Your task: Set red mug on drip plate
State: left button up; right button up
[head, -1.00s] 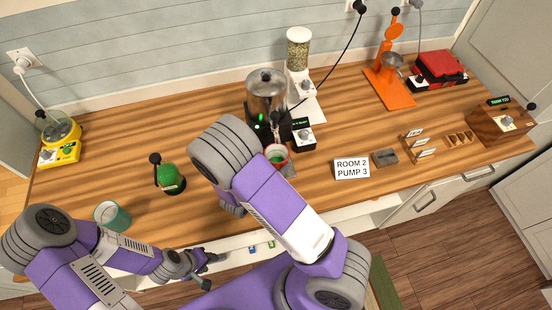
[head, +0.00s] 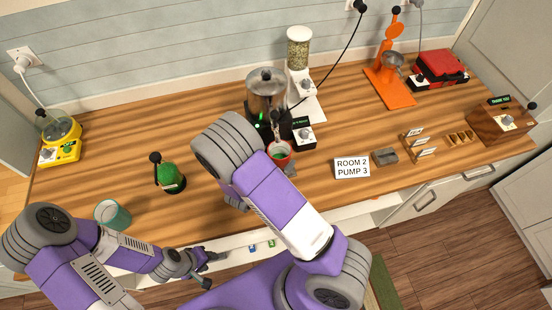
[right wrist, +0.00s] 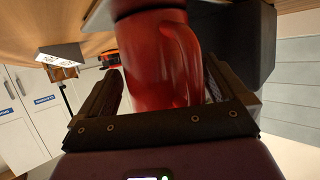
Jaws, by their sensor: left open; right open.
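The red mug (head: 280,151) is at the front of the black dispenser with the clear tank (head: 266,92), just below its tap. Green shows inside its rim. In the right wrist view the mug (right wrist: 158,60) and its handle fill the space between the fingers of my right gripper (right wrist: 160,88), which is open around it. In the head view my right arm covers most of that gripper. The drip plate is not clearly visible; a pale slab edge (right wrist: 103,14) shows beside the mug in the wrist view. My left gripper (head: 212,269) is open and empty by the counter's front edge.
A green domed object (head: 172,177) and a teal cup (head: 112,214) stand on the left of the counter. A "ROOM 2 PUMP 3" card (head: 352,167) stands right of the mug.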

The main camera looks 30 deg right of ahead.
jog(key=shift+r, duration=0.15)
jog(key=shift+a+r, duration=0.15)
jog(key=shift+a, duration=0.05)
jog(key=v, duration=1.1)
jog(key=shift+s+a, duration=0.2)
jog(key=shift+r+p, duration=0.15)
jog(key=shift+p, duration=0.2)
